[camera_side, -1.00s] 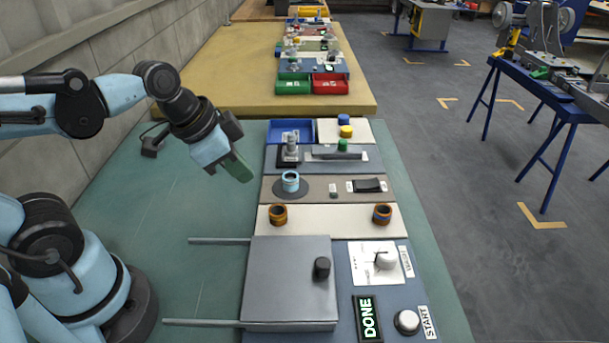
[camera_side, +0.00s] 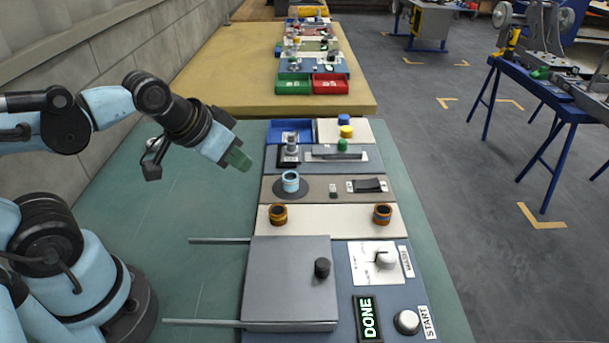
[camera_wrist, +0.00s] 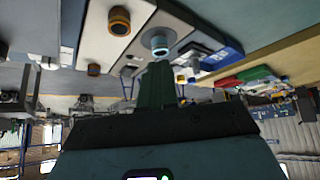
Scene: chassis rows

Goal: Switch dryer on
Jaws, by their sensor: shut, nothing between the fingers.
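In the side view, a brown panel (camera_side: 318,190) carries a black rocker switch (camera_side: 369,185) on a pale plate at its right. No label on it reads as a dryer. A light blue ring (camera_side: 291,181) stands on a dark round disc (camera_side: 280,192) at the panel's left; the ring also shows in the wrist view (camera_wrist: 159,41). My gripper (camera_side: 239,160) has green fingers and is shut and empty. It hangs left of the panels, above the green table, apart from the switch. Its fingers also show in the wrist view (camera_wrist: 157,84).
A grey box (camera_side: 288,280) with a black knob lies in front, beside a lit DONE sign (camera_side: 367,317) and a START button (camera_side: 406,321). A blue tray (camera_side: 284,132) is behind.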

